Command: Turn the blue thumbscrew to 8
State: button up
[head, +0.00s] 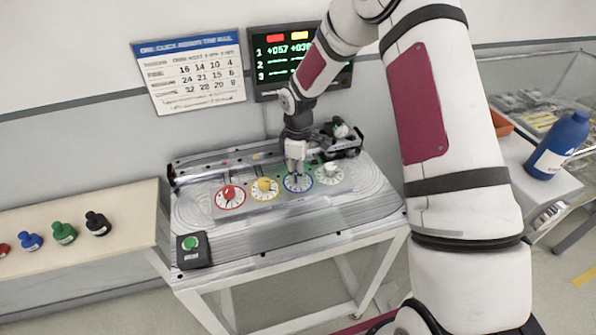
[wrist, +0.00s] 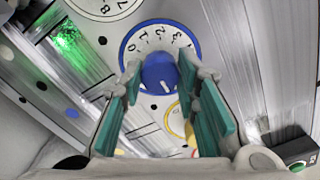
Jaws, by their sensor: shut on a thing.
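The blue thumbscrew (wrist: 160,74) shows in the wrist view, at the centre of a white dial with a blue rim (wrist: 196,33). A white pointer line on the thumbscrew points down and slightly right in that view. Dial figures from 0 to about 4 are readable along the upper edge; the lower part of the dial is hidden by the thumbscrew and fingers. My gripper (wrist: 159,80) has its teal-padded fingers on both sides of the thumbscrew, shut on it. In the head view my gripper (head: 297,168) stands over the blue dial (head: 299,184) and hides the thumbscrew.
A red knob (head: 229,193) and a yellow knob (head: 264,185) stand left of the blue dial; a pale knob (head: 331,169) stands right. A green button box (head: 193,250) sits at the panel's front left. A display (head: 275,65) and a number chart (head: 190,75) hang behind.

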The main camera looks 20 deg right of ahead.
jog(key=shift+m, duration=0.3)
jog(key=shift+m+b, duration=0.65)
jog(key=shift+m, duration=1.95)
jog(key=o, duration=1.2)
jog(key=shift+c, duration=0.2)
jog(key=shift+r, duration=0.1)
notch_tip(320, 180, up, 12)
